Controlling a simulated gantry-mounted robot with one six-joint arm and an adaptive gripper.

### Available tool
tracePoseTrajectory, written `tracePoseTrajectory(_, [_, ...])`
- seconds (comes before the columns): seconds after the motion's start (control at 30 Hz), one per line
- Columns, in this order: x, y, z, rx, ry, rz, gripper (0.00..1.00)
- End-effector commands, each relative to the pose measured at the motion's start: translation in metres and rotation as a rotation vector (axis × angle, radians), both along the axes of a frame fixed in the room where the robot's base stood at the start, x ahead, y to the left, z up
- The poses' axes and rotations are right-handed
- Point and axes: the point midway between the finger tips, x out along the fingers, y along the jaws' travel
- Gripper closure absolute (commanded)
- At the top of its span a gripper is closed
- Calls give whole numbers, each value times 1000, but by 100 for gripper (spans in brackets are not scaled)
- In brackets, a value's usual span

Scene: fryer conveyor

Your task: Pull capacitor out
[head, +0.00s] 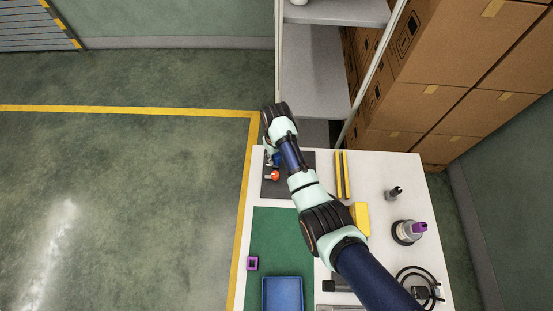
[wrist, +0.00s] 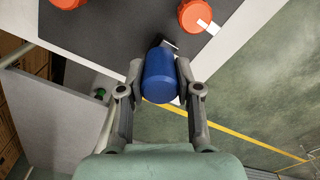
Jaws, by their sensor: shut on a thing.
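The capacitor, a blue cylinder (wrist: 160,72), is between the two fingers of my gripper (wrist: 159,84) in the wrist view. The fingers are shut on its sides. Its far end is near a small black and white piece (wrist: 166,42) at the dark board (wrist: 120,25); I cannot tell whether it is still seated there. In the head view my gripper is over the far left part of the dark board (head: 300,187), mostly hidden by my arm.
Orange round parts (wrist: 195,15) (head: 274,176) sit on the board close by. A grey shelf (head: 312,75) stands behind.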

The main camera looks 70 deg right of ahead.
Motion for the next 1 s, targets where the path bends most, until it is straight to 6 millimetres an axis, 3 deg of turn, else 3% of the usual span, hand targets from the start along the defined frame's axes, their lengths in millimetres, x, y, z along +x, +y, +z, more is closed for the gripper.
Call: tracePoseTrajectory(1.0, [0,0,17,1,1,0,100])
